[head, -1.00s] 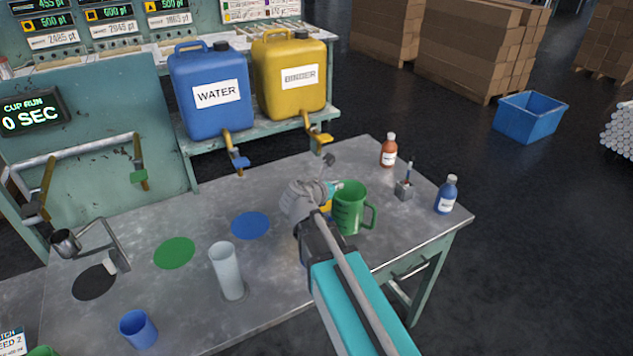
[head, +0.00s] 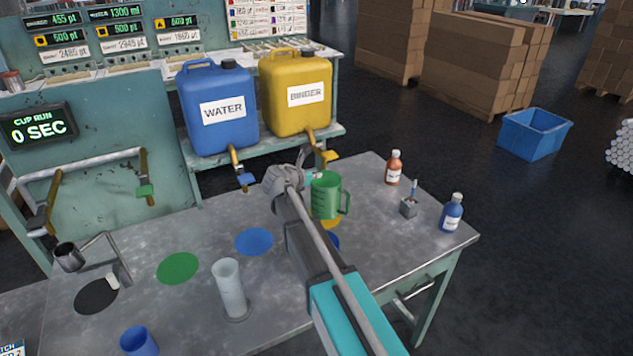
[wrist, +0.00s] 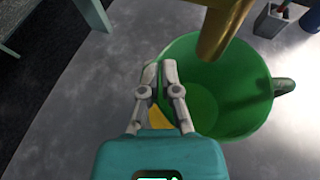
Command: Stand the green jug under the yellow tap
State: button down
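The green jug (head: 325,197) is upright over the back of the yellow disc (head: 332,222), its handle to the right; it appears lifted off the table. The yellow tap (head: 328,156) hangs from the yellow BINDER container (head: 297,92), just above the jug in the head view. In the wrist view a brass tap pipe (wrist: 222,28) crosses over the far rim of the jug (wrist: 225,88). My gripper (wrist: 158,72) is shut on the jug's left wall, a finger on each side. My gripper's fingertips (head: 308,177) are partly hidden in the head view.
The blue WATER container (head: 218,108) and its blue tap (head: 243,178) are left of the jug. A clear cylinder (head: 230,290) stands nearer the front. Red (head: 393,168) and blue (head: 451,213) bottles and a small grey holder (head: 408,207) stand on the right.

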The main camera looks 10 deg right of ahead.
jog(key=shift+w, duration=0.15)
jog(key=shift+w+a+f+b, duration=0.1)
jog(key=shift+w+f+b, duration=0.1)
jog(key=shift+f+b, duration=0.4)
jog(key=shift+w+a+f+b, duration=0.1)
jog(key=shift+w+f+b, duration=0.15)
jog(key=shift+f+b, duration=0.35)
jog(key=shift+w+a+f+b, duration=0.1)
jog(key=shift+w+f+b, duration=0.1)
jog(key=shift+f+b, duration=0.4)
jog(key=c, duration=0.8)
grip_release()
